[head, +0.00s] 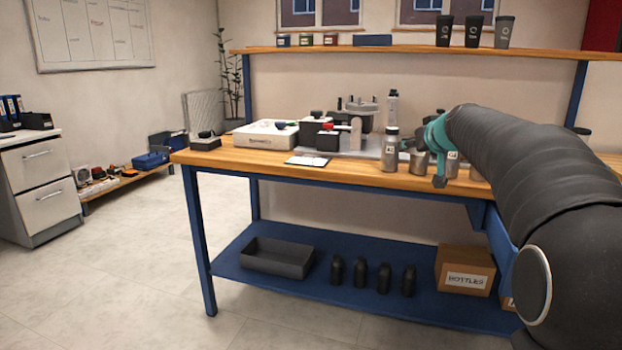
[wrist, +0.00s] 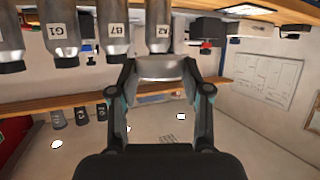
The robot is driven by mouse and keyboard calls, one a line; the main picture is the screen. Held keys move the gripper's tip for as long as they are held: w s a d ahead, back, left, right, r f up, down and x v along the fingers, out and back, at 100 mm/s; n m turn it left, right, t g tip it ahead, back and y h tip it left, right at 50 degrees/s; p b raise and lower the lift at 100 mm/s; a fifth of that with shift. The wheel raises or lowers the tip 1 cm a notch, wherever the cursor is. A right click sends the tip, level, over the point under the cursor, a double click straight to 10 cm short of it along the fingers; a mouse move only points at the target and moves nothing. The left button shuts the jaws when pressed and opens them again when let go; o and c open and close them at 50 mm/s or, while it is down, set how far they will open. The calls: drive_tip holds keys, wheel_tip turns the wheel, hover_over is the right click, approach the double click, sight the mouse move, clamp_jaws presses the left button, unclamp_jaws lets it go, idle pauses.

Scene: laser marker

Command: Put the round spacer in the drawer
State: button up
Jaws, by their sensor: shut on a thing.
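My gripper (wrist: 160,88) is shut on a smooth grey metallic piece (wrist: 160,68), apparently the round spacer, held between its two fingers in the wrist view. In the head view my gripper (head: 425,160) is over the front right part of the workbench, beside metal bottles; the held piece cannot be told apart clearly there. A blue drawer-like housing (head: 503,255) hangs under the right of the bench, largely hidden by my arm; I cannot tell whether it is open. A grey cabinet at the far left has two shut drawers (head: 50,203).
Labelled metal bottles (head: 390,154) stand close to my gripper, also in the wrist view (wrist: 111,35), which looks upside down. A white box (head: 265,134) and a machine (head: 335,130) occupy the wooden benchtop (head: 360,179). A lower blue shelf (head: 300,293) holds a tray, dark bottles and a cardboard box.

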drive_tip(key=s+a+f+m+h, duration=0.1)
drive_tip(key=a+f+m+h, duration=0.15)
drive_tip(key=f, duration=1.15)
drive_tip(key=s+a+f+m+h, duration=0.1)
drive_tip(key=a+f+m+h, duration=0.15)
drive_tip(key=f, duration=1.15)
drive_tip(key=s+a+f+n, duration=0.1)
drive_tip(key=s+a+f, duration=0.5)
drive_tip(key=s+f, duration=0.4)
wheel_tip(320, 180, down, 14)
drive_tip(key=d+n+y, duration=0.2)
drive_tip(key=n+y, duration=0.1)
drive_tip(key=y, duration=0.1)
drive_tip(key=v, duration=0.4)
drive_tip(key=shift+a+r, duration=0.15)
drive_tip(key=shift+r, duration=0.25)
